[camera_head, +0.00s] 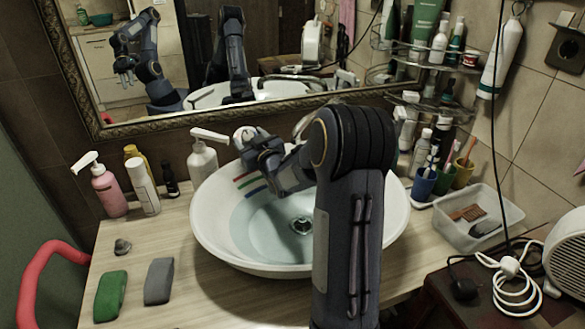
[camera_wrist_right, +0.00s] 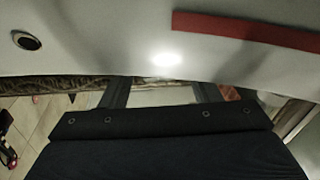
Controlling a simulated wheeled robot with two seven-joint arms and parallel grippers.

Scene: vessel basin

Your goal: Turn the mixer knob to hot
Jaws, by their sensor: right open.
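The white basin (camera_head: 215,235) sits on the wooden counter. Red, green and blue stripes (camera_head: 250,184) mark its inner left wall. My right arm crosses the basin from the front. Its gripper (camera_head: 258,150) is over the basin's back left part, with its fingers partly hidden in the head view. A curved metal piece (camera_head: 302,123), seemingly part of the tap, shows behind my arm. I cannot make out the mixer knob or its setting. In the right wrist view the fingers (camera_wrist_right: 162,95) are apart, near the pale basin wall (camera_wrist_right: 110,45) and the red stripe (camera_wrist_right: 245,30). My left gripper is not directly in view.
A white pump bottle (camera_head: 202,160) stands just left of my right gripper. A pink bottle (camera_head: 107,190) and others stand farther left. Cups (camera_head: 424,186) and a clear tray (camera_head: 450,232) are on the right. A framed mirror (camera_head: 180,124) is behind and reflects robot arms.

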